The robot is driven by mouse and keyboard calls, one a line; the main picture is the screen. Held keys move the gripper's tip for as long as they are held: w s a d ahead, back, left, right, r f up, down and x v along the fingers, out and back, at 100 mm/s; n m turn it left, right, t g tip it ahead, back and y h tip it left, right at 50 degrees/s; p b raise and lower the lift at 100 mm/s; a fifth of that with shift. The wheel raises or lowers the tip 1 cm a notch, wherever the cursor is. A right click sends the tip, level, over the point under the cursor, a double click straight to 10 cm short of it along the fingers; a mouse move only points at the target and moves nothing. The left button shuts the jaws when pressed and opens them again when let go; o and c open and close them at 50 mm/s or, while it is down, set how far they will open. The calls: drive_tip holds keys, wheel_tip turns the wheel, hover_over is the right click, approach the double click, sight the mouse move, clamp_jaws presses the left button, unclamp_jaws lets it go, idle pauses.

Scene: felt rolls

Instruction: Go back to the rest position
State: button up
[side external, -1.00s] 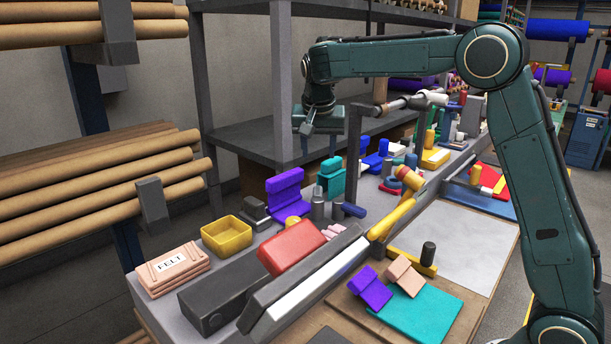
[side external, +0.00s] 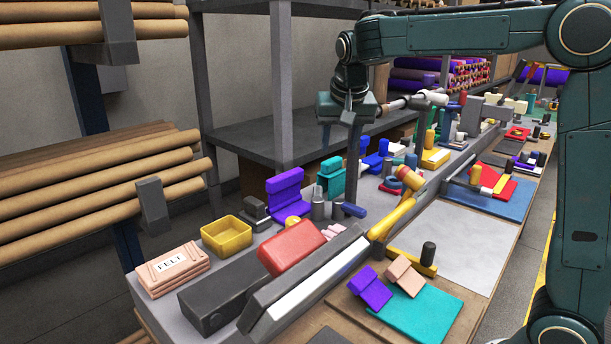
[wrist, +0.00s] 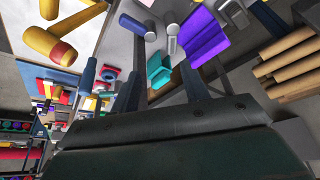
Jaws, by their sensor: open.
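My gripper (side external: 337,125) hangs from the wrist in the side view, above the back part of the workbench. It points down and holds nothing that I can see. In the wrist view its two fingers (wrist: 138,88) stand apart with a gap between them. Below it in the side view are a teal felt piece (side external: 331,178) and a purple felt piece (side external: 285,195), both apart from the gripper. The teal piece (wrist: 158,71) and the purple piece (wrist: 204,36) also show in the wrist view.
A grey rack post (side external: 281,90) and shelf (side external: 245,140) stand behind the gripper. A yellow-handled mallet (side external: 392,218), a red block (side external: 291,246), a yellow tray (side external: 227,234) and a pink felt box (side external: 173,268) lie on the bench. Tan rolls (side external: 90,205) fill the left rack.

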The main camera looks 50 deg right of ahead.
drive_tip(key=s+a+f+n+y, duration=0.1)
drive_tip(key=s+a+n, duration=0.1)
drive_tip(key=s, duration=0.7)
drive_tip(key=s+a+f+n+t+y, duration=0.1)
drive_tip(key=s+a+f+n, duration=0.1)
drive_tip(key=s, duration=0.7)
drive_tip(key=s+a+f+n+t, duration=0.1)
drive_tip(key=s+a+f+n, duration=0.1)
drive_tip(key=s, duration=0.7)
drive_tip(key=shift+s+a+f+n+y, duration=0.25)
drive_tip(key=shift+a+n+y, duration=0.15)
drive_tip(key=shift+a+n, duration=0.45)
